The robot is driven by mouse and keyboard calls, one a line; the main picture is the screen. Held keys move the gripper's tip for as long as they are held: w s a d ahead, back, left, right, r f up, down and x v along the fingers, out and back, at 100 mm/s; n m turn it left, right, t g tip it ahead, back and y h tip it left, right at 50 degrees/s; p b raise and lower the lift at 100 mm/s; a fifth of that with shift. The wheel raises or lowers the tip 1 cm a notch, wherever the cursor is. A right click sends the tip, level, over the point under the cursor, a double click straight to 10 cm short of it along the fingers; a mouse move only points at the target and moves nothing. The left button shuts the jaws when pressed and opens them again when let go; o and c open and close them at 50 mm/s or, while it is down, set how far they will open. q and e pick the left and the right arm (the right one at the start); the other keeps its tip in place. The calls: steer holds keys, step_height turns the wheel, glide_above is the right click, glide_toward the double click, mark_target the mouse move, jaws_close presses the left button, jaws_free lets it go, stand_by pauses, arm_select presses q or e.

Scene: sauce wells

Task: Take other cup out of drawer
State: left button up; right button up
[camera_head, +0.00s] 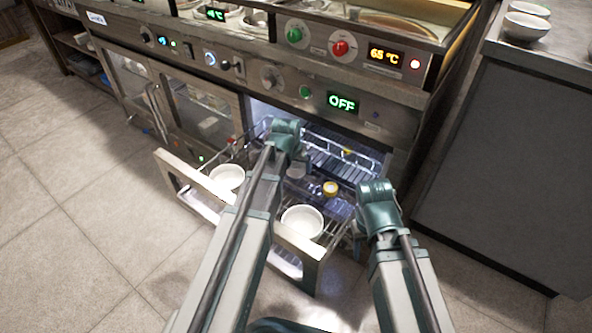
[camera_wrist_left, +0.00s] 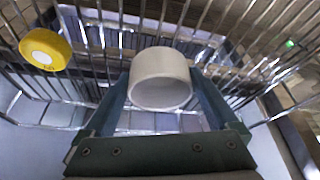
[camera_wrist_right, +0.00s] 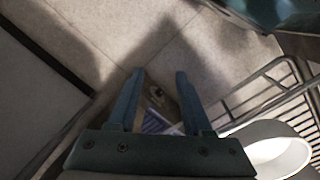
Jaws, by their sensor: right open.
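Inside the open wire drawer, a small white cup (camera_wrist_left: 160,80) sits between the two fingers of my left gripper (camera_wrist_left: 158,88), which touch its sides. In the head view this cup (camera_head: 297,169) is partly hidden below my left gripper (camera_head: 287,150). I cannot tell if the cup is clear of the wires. The pulled-out drawer (camera_head: 183,164) has a pale front. My right gripper (camera_wrist_right: 160,88) is open and empty, over the floor beside the drawer's right side. Its fingers are hidden in the head view.
Two white bowls, one left (camera_head: 227,177) and one right (camera_head: 302,222), stand at the front of the drawer. A grey counter (camera_head: 495,170) stands at the right. Open floor lies at the left.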

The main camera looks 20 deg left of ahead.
arm_select(q)
steer(key=c, duration=1)
steer(key=shift+r, duration=0.15)
step_height(320, 180, up, 10)
steer(key=p, duration=1)
